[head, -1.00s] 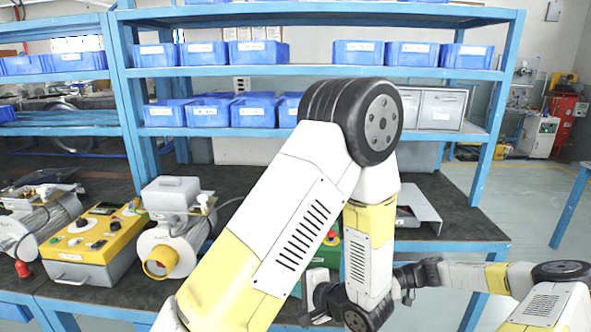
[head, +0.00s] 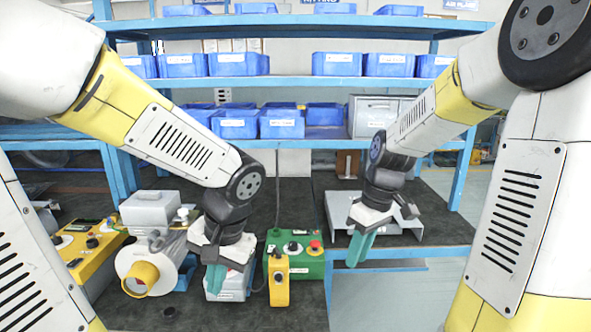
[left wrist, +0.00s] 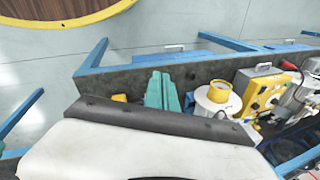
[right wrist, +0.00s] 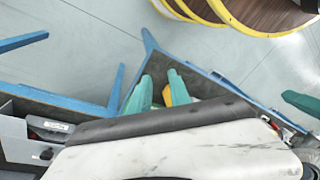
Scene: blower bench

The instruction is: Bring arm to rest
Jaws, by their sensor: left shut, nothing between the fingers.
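My left gripper (head: 214,278) hangs fingers-down over the bench, between the white blower (head: 148,268) and the green control box (head: 305,262). Its teal fingers are together and empty; they also show close together in the left wrist view (left wrist: 160,92). My right gripper (head: 359,249) points down near the bench's front edge, in front of the grey sheet-metal piece (head: 400,228). In the right wrist view its two teal fingers (right wrist: 158,92) stand apart with nothing held between them.
A yellow control box (head: 95,262) is at the left. A yellow piece (head: 279,282) stands in front of the green box. Behind the bench, blue shelves hold blue bins (head: 240,122) and a grey drawer unit (head: 373,115). Open floor (head: 400,300) lies at the front right.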

